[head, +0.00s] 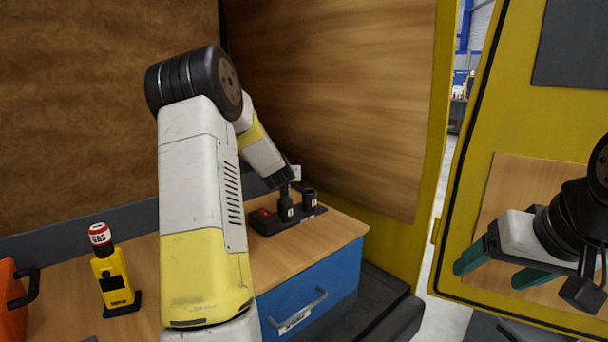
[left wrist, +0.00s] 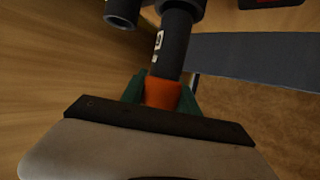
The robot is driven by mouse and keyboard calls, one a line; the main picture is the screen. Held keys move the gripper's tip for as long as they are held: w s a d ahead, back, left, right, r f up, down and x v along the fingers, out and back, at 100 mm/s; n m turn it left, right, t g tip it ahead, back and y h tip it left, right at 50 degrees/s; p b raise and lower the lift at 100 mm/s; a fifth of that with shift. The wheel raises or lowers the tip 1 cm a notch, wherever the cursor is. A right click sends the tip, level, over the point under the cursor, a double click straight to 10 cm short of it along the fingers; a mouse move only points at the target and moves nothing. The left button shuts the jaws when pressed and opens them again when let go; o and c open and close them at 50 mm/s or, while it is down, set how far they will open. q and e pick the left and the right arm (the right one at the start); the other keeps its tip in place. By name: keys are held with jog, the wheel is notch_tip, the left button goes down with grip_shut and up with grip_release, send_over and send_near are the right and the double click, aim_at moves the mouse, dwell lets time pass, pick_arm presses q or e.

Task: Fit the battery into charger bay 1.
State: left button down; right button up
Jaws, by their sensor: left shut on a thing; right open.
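The battery (left wrist: 170,45) is a dark cylinder with a white label and an orange end. My left gripper (left wrist: 162,92) is shut on that orange end with its green fingers. The far end of the battery meets a dark charger bay cup (left wrist: 183,8); I cannot tell how deep it sits. In the head view the black charger (head: 285,225) with a red switch is on the bench, and the left gripper is above its nearer cup (head: 286,213), partly hidden. The second cup (head: 309,198) looks empty. The bay numbers are unreadable. My right gripper (head: 500,262) is open and empty at the right.
A yellow gas detector (head: 113,279) with a red and white cap stands on the wooden bench (head: 335,228) at the left. An orange case (head: 10,300) is at the left edge. A blue drawer (head: 325,290) is below the bench. A yellow-framed panel (head: 525,130) stands at the right.

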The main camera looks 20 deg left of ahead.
pick_arm(q)
jog(key=shift+f, duration=0.55)
jog(key=shift+f, duration=0.35)
jog(key=shift+f, duration=2.6)
jog(key=c, duration=0.8)
grip_release()
jog(key=shift+c, duration=0.2)
jog(key=shift+f, duration=0.1)
jog(key=v, duration=0.7)
jog(key=shift+s, duration=0.35)
jog(key=shift+d, duration=0.15)
